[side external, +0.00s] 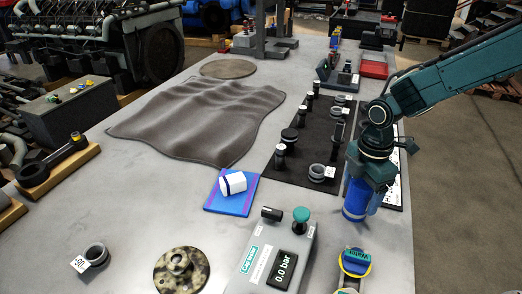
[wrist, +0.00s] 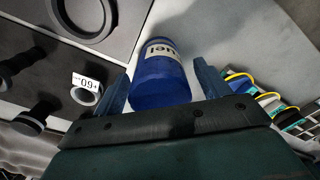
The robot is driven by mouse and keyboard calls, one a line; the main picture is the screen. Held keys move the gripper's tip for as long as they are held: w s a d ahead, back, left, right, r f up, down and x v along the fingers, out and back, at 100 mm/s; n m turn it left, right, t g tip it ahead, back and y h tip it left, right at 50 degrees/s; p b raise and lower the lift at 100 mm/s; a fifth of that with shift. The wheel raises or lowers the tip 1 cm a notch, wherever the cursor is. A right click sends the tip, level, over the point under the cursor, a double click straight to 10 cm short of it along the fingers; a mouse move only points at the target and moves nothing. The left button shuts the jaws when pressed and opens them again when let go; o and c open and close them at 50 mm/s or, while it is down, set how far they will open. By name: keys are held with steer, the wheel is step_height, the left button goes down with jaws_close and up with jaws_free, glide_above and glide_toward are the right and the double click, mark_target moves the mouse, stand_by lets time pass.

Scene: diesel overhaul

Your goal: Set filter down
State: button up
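The filter is a blue cylinder (side external: 356,200) with a pale label band ending in "uel" in the wrist view (wrist: 161,78). It looks upright on the grey bench, near its right edge; contact with the bench is hard to confirm. My gripper (side external: 368,185) is directly over it, pointing down. In the wrist view, the two blue fingers of my gripper (wrist: 163,80) stand either side of the filter. A gap shows at the right finger; the left finger is very close to it, and I cannot tell whether it touches.
A dark mat (side external: 290,160) with several small parts lies left of my gripper. A pressure gauge box (side external: 278,250) and a blue-topped, yellow-ringed part labelled Water (side external: 355,262) are nearer the front.

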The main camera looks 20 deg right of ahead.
step_height(320, 180, up, 14)
stand_by(1.0)
stand_by(0.5)
steer(key=s+d+r+m+t, duration=0.2)
steer(key=s+d+m, duration=0.2)
steer(key=s+m, duration=0.4)
steer(key=s+d+r+m+t, duration=0.3)
steer(key=s+d+m, duration=0.2)
steer(key=s, duration=0.6)
steer(key=m, duration=0.2)
steer(key=shift+s+r+m, duration=0.15)
steer(key=shift+s+m, duration=0.25)
steer(key=shift+o, duration=0.5)
steer(key=shift+s+d+f+m+t, duration=0.1)
steer(key=shift+s+f+m+t, duration=0.2)
steer(key=shift+s+m, duration=0.35)
